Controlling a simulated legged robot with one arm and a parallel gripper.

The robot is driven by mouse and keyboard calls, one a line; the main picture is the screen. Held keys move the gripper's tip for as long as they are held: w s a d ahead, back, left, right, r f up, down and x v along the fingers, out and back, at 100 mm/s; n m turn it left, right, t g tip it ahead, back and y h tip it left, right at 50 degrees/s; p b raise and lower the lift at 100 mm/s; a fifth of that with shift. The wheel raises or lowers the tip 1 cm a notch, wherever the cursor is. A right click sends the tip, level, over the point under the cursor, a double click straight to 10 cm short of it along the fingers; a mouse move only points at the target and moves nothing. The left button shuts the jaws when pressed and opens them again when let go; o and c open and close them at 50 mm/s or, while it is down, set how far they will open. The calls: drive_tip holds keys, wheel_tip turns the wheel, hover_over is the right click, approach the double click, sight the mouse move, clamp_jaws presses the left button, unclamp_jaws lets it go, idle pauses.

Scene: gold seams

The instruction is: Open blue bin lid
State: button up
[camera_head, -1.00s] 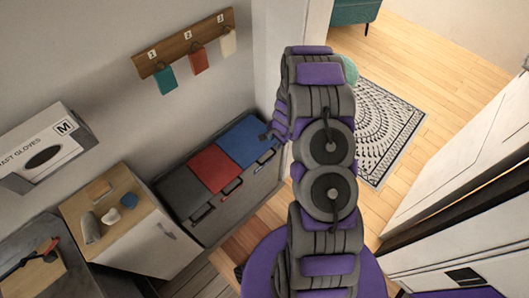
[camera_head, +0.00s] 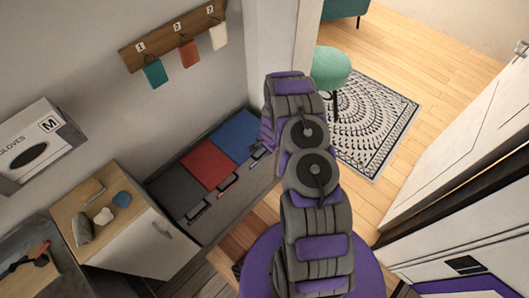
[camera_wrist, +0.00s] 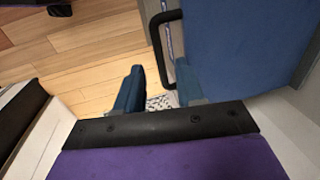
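The blue bin lid (camera_head: 235,137) is at the far end of a row of three lids along the wall in the head view. It lies flat and looks shut. In the wrist view the blue lid (camera_wrist: 245,45) fills the upper right, with a black bar handle (camera_wrist: 156,45) on its left edge. My gripper (camera_wrist: 158,88) is open, its two blue fingers apart. The handle's lower end lies between the fingertips in the picture, close to the right finger; I cannot tell if they touch. In the head view my arm hides most of the gripper.
A red lid (camera_head: 207,164) and a dark grey lid (camera_head: 177,191) lie shut beside the blue one. A small cabinet (camera_head: 150,243) stands left. A green stool (camera_head: 332,66) and patterned rug (camera_head: 368,125) lie beyond my arm. The wood floor there is mostly open.

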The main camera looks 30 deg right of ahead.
drive_tip(key=shift+w+a+f, duration=0.1)
drive_tip(key=shift+w+f, duration=0.05)
drive_tip(key=shift+f, duration=0.55)
drive_tip(key=shift+w+f, duration=0.15)
drive_tip(key=shift+f, duration=0.55)
drive_tip(key=shift+c, duration=0.4)
clamp_jaws()
